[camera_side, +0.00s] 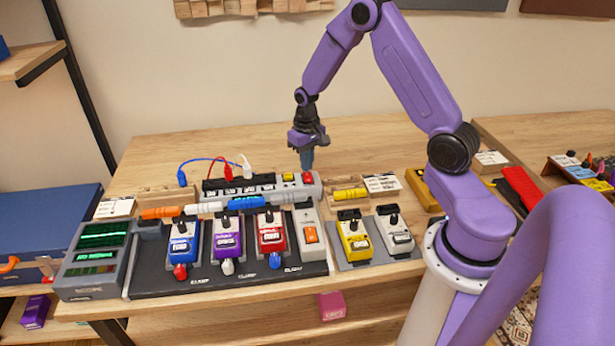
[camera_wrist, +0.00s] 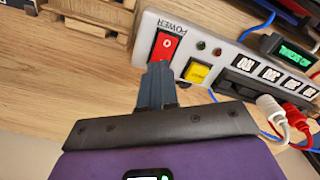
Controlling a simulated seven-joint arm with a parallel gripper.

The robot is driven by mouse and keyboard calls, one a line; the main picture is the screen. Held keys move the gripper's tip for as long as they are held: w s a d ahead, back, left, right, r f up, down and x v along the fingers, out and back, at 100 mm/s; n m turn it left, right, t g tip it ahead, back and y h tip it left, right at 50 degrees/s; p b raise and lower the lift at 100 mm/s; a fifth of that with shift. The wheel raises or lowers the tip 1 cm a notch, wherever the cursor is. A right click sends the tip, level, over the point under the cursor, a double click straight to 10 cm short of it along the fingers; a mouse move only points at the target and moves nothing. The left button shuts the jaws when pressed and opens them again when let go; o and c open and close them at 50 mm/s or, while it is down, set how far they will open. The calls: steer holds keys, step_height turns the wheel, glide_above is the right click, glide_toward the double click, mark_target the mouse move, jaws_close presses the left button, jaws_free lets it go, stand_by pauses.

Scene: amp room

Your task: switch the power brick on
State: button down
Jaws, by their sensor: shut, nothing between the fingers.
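The power brick is a long light-grey strip (camera_side: 228,190) at the back of the table; its end with the word POWER also shows in the wrist view (camera_wrist: 222,66). A red rocker switch (camera_wrist: 167,46) marked with a white 0 sits at that end, beside a yellow button (camera_wrist: 196,73). In the side view the red switch (camera_side: 307,179) is at the strip's right end. My gripper (camera_side: 307,166) points down, shut and empty, right by that end. In the wrist view its tips (camera_wrist: 158,68) overlap the switch's near end; I cannot tell whether they touch it.
Coloured pedals on a dark board (camera_side: 228,275) stand in front. A wooden rack (camera_wrist: 92,12) lies beside the POWER end. Bare tabletop (camera_side: 250,140) lies behind the strip.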

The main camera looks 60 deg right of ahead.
mark_target(306, 175)
steer(key=shift+f, duration=0.9)
stand_by(0.4)
steer(key=shift+r, duration=3.55)
steer(key=s+a+r+n, duration=0.4)
steer(key=s+a, duration=0.2)
steer(key=a, duration=0.3)
steer(key=s+a+r+n, duration=0.4)
steer(key=s+a, duration=0.2)
steer(key=a, duration=0.2)
steer(key=s+a+r+n, duration=0.1)
steer(key=s+n, duration=0.2)
steer(key=s, duration=0.6)
steer(key=s+a+r+n, duration=0.1)
steer(key=s+n, duration=0.3)
steer(key=s, duration=0.4)
steer(key=shift+s+a+r+n, duration=0.3)
steer(key=shift+s+a+r, duration=0.05)
steer(key=shift+r, duration=0.15)
